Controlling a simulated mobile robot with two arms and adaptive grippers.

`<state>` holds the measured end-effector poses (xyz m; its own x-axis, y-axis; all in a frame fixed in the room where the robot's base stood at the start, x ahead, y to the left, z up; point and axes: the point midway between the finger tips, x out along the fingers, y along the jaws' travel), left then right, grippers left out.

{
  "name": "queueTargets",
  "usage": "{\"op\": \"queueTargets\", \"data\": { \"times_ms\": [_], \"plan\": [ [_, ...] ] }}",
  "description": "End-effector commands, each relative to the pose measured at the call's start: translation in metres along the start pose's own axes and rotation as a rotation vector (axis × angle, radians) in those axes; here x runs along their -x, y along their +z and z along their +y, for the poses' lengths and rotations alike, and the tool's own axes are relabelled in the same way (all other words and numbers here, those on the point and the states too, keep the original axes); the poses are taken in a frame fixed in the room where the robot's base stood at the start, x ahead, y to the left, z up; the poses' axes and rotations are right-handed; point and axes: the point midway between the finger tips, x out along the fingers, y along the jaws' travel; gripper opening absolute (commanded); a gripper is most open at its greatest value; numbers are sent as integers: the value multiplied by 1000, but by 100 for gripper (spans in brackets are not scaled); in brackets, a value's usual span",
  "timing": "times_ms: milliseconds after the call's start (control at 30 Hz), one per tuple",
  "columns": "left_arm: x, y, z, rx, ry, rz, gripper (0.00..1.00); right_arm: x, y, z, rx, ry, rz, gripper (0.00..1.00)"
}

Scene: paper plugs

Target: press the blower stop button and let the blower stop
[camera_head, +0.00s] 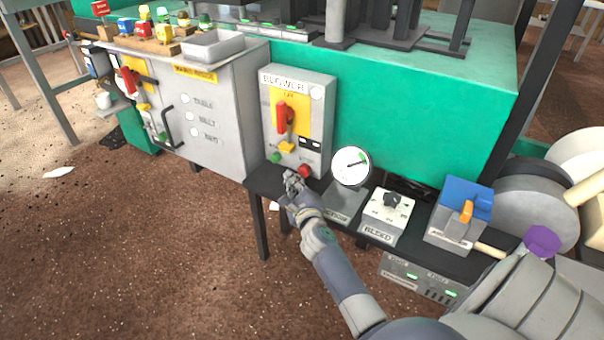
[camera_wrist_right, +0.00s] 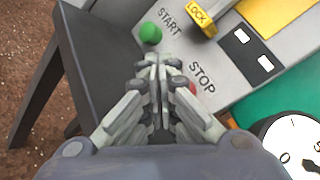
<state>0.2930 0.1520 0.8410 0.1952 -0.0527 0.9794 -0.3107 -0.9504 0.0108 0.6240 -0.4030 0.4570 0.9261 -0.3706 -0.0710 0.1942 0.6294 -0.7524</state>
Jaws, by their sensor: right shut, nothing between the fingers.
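The blower box (camera_head: 322,95) is a grey panel labelled BLOWER, with a red switch handle on a yellow plate (camera_head: 297,102). At its lower edge are a green start button (camera_head: 276,158) and a red stop button (camera_head: 305,171). My right gripper (camera_head: 292,176) is shut and empty, just in front of the panel's lower edge, close to the stop button. In the right wrist view the closed fingertips (camera_wrist_right: 160,62) point between START and STOP; the stop button (camera_wrist_right: 192,88) is partly hidden behind the fingers. I cannot tell whether they touch it. My left gripper is not in view.
A round gauge (camera_head: 351,166), a grey knob box (camera_head: 388,214) and a blue-topped box (camera_head: 464,208) stand on the dark shelf right of my gripper. A yellow lock tab (camera_head: 287,147) sits above the buttons. The floor in front is open.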

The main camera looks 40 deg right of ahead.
Motion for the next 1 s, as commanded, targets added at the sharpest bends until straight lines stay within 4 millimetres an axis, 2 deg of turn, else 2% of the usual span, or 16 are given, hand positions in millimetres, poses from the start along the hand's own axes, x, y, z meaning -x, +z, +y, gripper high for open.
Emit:
{"op": "queueTargets", "data": {
  "times_ms": [1000],
  "plan": [
    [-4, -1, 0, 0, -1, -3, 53, -6, -4, -5, 1, 1, 0, 0]
  ]
}}
